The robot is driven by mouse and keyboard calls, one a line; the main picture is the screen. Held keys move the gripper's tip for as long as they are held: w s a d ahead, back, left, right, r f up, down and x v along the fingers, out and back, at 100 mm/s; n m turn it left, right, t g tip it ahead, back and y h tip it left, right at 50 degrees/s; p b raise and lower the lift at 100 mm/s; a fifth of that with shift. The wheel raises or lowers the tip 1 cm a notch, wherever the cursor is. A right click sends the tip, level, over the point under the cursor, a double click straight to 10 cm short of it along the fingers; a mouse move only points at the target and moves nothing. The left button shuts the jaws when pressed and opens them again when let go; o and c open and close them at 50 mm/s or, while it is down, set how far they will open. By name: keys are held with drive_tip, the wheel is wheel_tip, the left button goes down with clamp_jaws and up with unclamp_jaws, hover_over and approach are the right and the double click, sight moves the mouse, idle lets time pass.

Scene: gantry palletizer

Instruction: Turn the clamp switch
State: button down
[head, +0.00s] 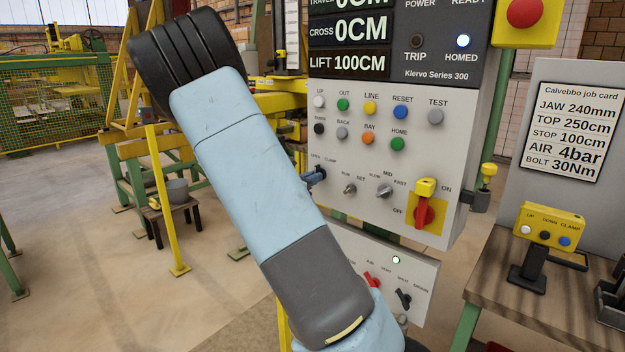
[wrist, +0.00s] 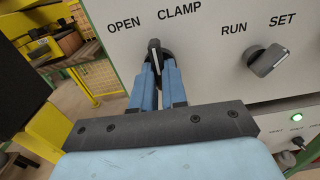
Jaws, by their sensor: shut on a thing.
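The clamp switch (wrist: 154,46) is a small black knob with a pale line on its tip, under the words OPEN and CLAMP. In the wrist view its tip points upward, between the two words. My gripper (wrist: 156,68) has its blue fingers on either side of the knob and is shut on it. In the head view my gripper (head: 315,176) reaches the left edge of the white control panel (head: 440,170) and mostly hides the knob; part of my arm covers the area below.
The RUN/SET switch (wrist: 268,60) sits close to the right of my gripper. A red and yellow ON/OFF switch (head: 424,205) is at the panel's lower right. A lower panel (head: 425,268) has more switches. A bench (head: 545,280) with a small yellow button box (head: 549,226) stands right.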

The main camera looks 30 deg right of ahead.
drive_tip(key=shift+w+a+n, duration=0.1)
drive_tip(key=shift+n, duration=4)
drive_tip(key=c, duration=1.2)
unclamp_jaws()
drive_tip(key=shift+o, duration=0.2)
drive_tip(key=v, duration=1.3)
drive_tip(key=shift+a, duration=0.4)
